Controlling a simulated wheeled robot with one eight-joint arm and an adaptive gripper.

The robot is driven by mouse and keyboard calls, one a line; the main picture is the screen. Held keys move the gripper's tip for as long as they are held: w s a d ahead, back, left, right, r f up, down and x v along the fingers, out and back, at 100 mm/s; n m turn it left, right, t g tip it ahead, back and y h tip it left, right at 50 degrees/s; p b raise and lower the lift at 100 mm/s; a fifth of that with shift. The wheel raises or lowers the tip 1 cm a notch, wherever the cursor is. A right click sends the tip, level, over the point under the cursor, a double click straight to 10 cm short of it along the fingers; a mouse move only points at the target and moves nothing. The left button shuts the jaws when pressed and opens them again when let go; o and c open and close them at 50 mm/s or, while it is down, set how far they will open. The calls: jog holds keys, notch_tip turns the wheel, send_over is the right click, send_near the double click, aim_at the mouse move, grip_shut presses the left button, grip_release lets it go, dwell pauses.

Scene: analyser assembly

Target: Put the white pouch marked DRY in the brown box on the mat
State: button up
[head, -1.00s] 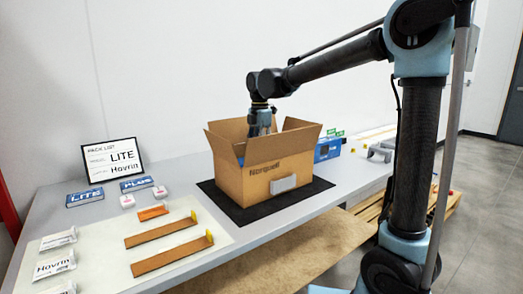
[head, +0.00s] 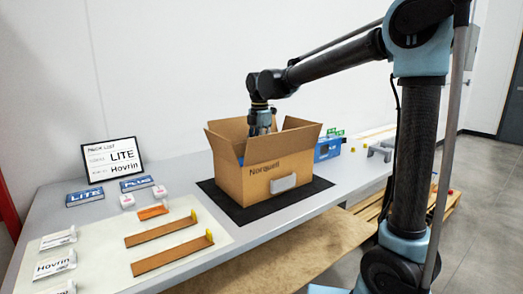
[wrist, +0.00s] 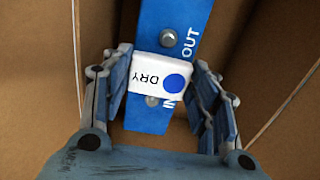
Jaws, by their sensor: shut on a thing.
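The brown box (head: 272,182) stands open on the black mat (head: 307,193), its flaps raised. My gripper (head: 262,128) reaches down into the box opening from above; its fingertips are hidden by the box walls in the head view. In the wrist view my gripper (wrist: 163,82) is shut on the white pouch (wrist: 146,72), which shows DRY and a blue dot. A blue part (wrist: 150,116) marked IN and OUT, with bolts, lies below the pouch inside the box. I cannot tell whether the pouch touches it.
A pack list sign (head: 112,160) stands at the back left of the table. Blue LITE (head: 85,197) and PLUS (head: 137,184) cards, two small white pouches, brown strips and Hovrin packets lie to the left. A blue box (head: 327,149) stands behind the box.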

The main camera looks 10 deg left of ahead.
jog(key=o, duration=1)
jog(key=shift+c, duration=0.2)
notch_tip(320, 180, up, 12)
dwell(1.3)
dwell(0.3)
jog(key=shift+r, duration=0.1)
